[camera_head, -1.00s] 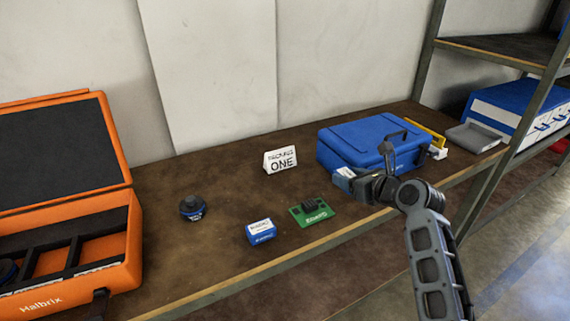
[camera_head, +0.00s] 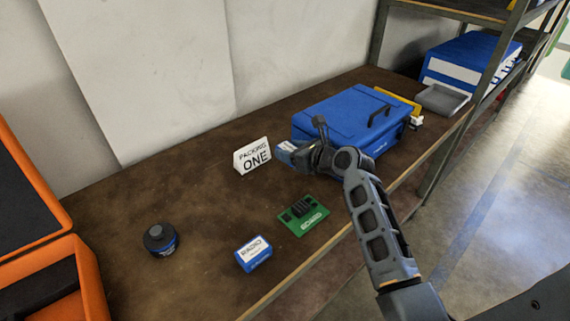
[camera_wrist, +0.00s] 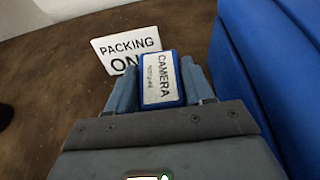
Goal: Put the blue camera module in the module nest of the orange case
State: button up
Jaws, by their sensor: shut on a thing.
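The blue camera module (camera_wrist: 161,80) with a white CAMERA label is between the fingers of my gripper (camera_wrist: 160,95) in the wrist view. In the head view my gripper (camera_head: 300,154) is shut on the blue module (camera_head: 287,147) and holds it in front of the blue case, near the PACKING ONE sign. The orange case (camera_head: 62,205) stands open at the left edge, cut off by the picture. Its module nest cannot be made out here.
On the bench are a dark round part (camera_head: 160,240), a blue RADIO box (camera_head: 254,253) and a green board (camera_head: 303,215). The PACKING ONE sign (camera_head: 252,156) and the closed blue case (camera_head: 350,115) stand behind.

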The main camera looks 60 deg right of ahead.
aim_at(291, 173)
jog(key=shift+f+b, duration=0.3)
jog(key=shift+f, duration=2.2)
jog(key=shift+f, duration=0.15)
jog(key=o, duration=1.1)
